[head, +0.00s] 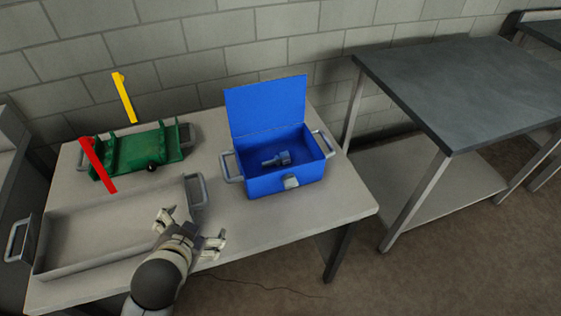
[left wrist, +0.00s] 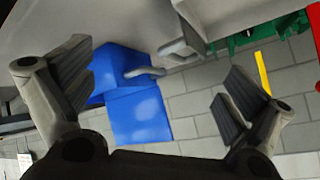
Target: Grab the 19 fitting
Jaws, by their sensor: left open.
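One grey-blue metal fitting (head: 277,160) lies on the floor of an open blue box (head: 285,183) in the head view. I cannot read any number on it, so I cannot tell if it is the 19. My left gripper (head: 190,228) is open and empty, above the front of the table, to the left of and nearer than the blue box. In the left wrist view my open fingers (left wrist: 160,85) hold nothing, and the blue box (left wrist: 118,66) shows beyond them, tipped over in the picture. The fitting is hidden there. My right gripper is not in view.
The blue lid (head: 265,106) stands raised at the box's back. A long grey tray (head: 110,235) lies on the table (head: 335,205) at left. Behind it is a green holder (head: 140,150) with red (head: 97,165) and yellow (head: 124,97) bars. A bare dark-topped table (head: 460,90) stands right.

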